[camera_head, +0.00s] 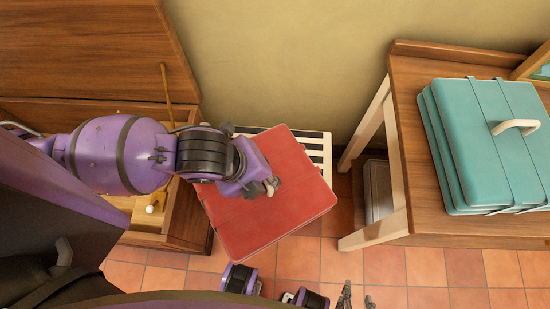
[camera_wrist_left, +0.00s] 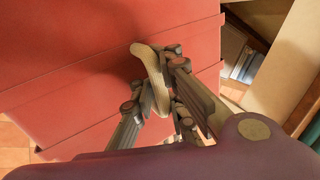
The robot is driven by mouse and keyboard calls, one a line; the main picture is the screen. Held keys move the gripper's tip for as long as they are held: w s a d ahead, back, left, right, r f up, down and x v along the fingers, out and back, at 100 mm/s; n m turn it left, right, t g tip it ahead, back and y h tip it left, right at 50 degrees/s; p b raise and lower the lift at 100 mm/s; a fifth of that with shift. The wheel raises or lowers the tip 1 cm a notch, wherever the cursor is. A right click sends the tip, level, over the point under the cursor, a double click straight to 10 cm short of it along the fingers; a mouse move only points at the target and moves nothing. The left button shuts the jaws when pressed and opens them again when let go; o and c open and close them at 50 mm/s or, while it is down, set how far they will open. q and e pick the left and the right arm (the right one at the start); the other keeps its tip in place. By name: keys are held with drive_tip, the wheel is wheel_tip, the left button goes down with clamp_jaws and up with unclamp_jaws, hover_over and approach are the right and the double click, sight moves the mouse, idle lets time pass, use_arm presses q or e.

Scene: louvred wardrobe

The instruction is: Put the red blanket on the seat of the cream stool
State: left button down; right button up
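The red blanket (camera_head: 285,205) is a thick folded bundle with straps and a beige handle (camera_wrist_left: 152,78). In the head view it lies at an angle below the wall, and its red side fills much of the wrist view (camera_wrist_left: 70,60). My left gripper (camera_head: 270,187) is over its top, with its fingers (camera_wrist_left: 160,95) closed around the handle. A pale slatted surface (camera_head: 318,146), probably the cream stool's seat, shows past the blanket's far right edge; the rest is hidden. I cannot tell whether they touch. My right gripper (camera_head: 356,299) is low in the head view, fingers apart and empty, partly cut off.
A wooden table (camera_head: 440,228) with cream legs stands at the right and carries a teal folded bundle (camera_head: 480,140) with a handle. A grey box (camera_head: 378,188) is under it. A wooden cabinet (camera_head: 85,50) is at the left. Tiled floor (camera_head: 385,265) is open in front.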

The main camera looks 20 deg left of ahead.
sight(278, 146)
use_arm(q)
drive_tip(key=shift+w+d+r+m+h, duration=0.4)
drive_tip(key=shift+r+m, duration=0.05)
drive_tip(key=shift+m, duration=0.15)
drive_tip(key=shift+w+d+r+m+h, duration=0.1)
drive_tip(key=shift+w+d+m+h, duration=0.1)
drive_tip(key=shift+m+h, duration=0.3)
drive_tip(key=shift+w, duration=0.15)
drive_tip(key=w+f, duration=0.1)
drive_tip(key=w, duration=0.1)
drive_tip(key=w+a+f, duration=0.1)
drive_tip(key=w, duration=0.2)
drive_tip(key=w+a+f+b, duration=0.1)
drive_tip(key=w+f, duration=0.1)
drive_tip(key=w, duration=0.1)
drive_tip(key=shift+a, duration=0.1)
drive_tip(key=w+f, duration=0.2)
drive_tip(key=w+a+f+b, duration=0.1)
drive_tip(key=w+f, duration=0.1)
drive_tip(key=shift+f, duration=0.3)
drive_tip(key=shift+w+a+f, duration=0.2)
drive_tip(key=shift+w+f, duration=0.3)
drive_tip(key=shift+f, duration=0.05)
wheel_tip(278, 146, down, 3)
drive_tip(key=shift+f+b, duration=0.15)
drive_tip(key=shift+b, duration=0.2)
drive_tip(key=c, duration=1.8)
unclamp_jaws()
drive_tip(key=shift+a, duration=0.1)
drive_tip(key=shift+o, duration=0.2)
